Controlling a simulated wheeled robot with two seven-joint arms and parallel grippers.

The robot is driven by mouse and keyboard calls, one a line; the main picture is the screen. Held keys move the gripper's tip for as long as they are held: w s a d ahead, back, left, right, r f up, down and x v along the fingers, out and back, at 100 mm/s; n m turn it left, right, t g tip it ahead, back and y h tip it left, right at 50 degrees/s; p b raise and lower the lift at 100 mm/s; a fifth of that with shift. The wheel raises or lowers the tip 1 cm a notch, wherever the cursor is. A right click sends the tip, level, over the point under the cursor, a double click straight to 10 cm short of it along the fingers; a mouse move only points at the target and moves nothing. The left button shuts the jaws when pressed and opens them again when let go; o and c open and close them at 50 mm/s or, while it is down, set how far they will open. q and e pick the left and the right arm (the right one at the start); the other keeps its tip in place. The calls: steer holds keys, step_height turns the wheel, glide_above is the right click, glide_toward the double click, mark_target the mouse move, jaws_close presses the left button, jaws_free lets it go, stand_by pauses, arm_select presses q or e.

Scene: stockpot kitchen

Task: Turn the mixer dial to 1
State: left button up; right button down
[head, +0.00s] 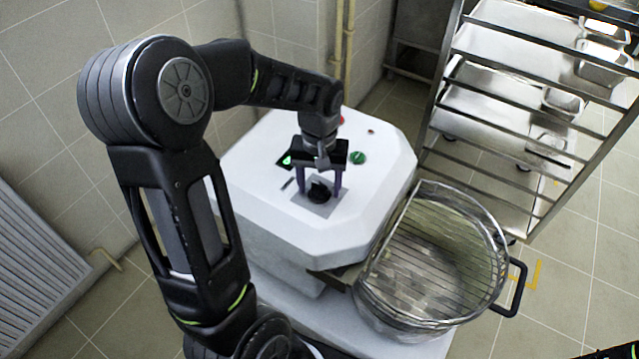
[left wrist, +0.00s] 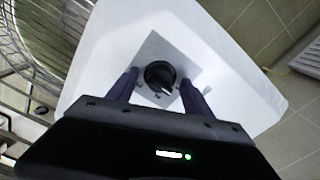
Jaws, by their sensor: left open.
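The mixer dial (head: 319,192) is a black knob on a grey square plate on top of the white mixer (head: 260,160). It also shows in the left wrist view, as a round black knob (left wrist: 160,76) with a raised grip bar. My left gripper (head: 321,192) is over the dial, with its jaws open and one finger on each side of the knob. In the left wrist view the fingers (left wrist: 158,88) stand apart from the knob with small gaps. The marks on the plate are too small to read. My right gripper is not in view.
A green button (head: 357,157) and a partly hidden red one (head: 341,121) are on the mixer top. A steel bowl (head: 400,290) with a wire guard stands at its right front. A metal rack (head: 500,110) with trays stands at the back right.

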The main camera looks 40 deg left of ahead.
mark_target(319, 185)
arm_select(q)
step_height(319, 185, up, 8)
steer(key=shift+f+p, duration=0.1)
steer(key=shift+p, duration=0.35)
stand_by(0.6)
